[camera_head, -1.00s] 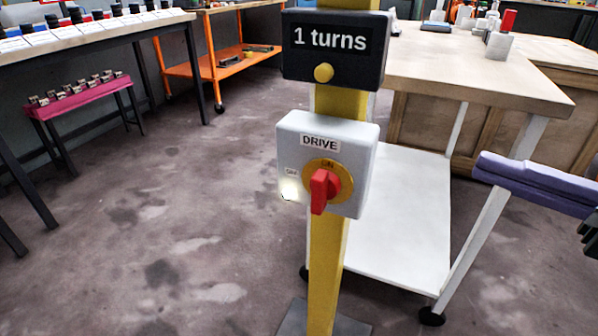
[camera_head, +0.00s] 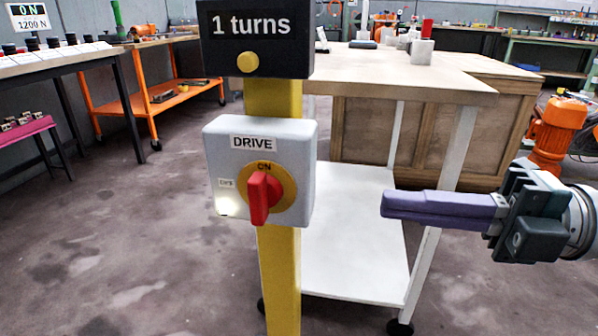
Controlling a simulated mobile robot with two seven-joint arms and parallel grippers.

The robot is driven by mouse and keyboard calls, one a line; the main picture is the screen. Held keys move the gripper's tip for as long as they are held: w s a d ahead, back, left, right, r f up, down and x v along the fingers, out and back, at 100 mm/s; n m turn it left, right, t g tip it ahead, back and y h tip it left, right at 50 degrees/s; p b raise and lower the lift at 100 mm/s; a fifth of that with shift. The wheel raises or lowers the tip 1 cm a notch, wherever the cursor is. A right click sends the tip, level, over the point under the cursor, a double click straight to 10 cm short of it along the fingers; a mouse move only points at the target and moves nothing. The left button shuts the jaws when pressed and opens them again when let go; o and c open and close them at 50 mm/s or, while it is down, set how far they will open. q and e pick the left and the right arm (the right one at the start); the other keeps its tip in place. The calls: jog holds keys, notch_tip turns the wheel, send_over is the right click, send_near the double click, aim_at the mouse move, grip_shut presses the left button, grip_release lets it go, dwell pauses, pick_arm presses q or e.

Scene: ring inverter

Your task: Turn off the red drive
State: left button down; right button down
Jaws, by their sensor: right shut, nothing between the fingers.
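The drive switch box (camera_head: 225,150) is light grey and mounted on a yellow post (camera_head: 280,262). It bears the label "DRIVE". Its red rotary handle (camera_head: 262,198) sits on a yellow disc marked "ON" at the top, with a small "OFF" label at the left. The handle stands nearly upright, in line with "ON". A small light glows at the box's lower left. My right gripper (camera_head: 384,205), with purple fingers, is right of the box, pointing left at about handle height. It is shut and empty, apart from the handle. My left gripper is not in view.
A black display (camera_head: 290,50) reading "1 turns", with a yellow button (camera_head: 247,62), is above the box on the post. A white-legged table (camera_head: 380,75) with a lower white shelf (camera_head: 350,255) stands behind. An orange cart (camera_head: 180,103) is at left. Floor left of the post is clear.

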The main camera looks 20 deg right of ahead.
aim_at(264, 190)
jog(key=b+x, duration=0.1)
jog(key=x, duration=1)
jog(key=shift+w, duration=0.1)
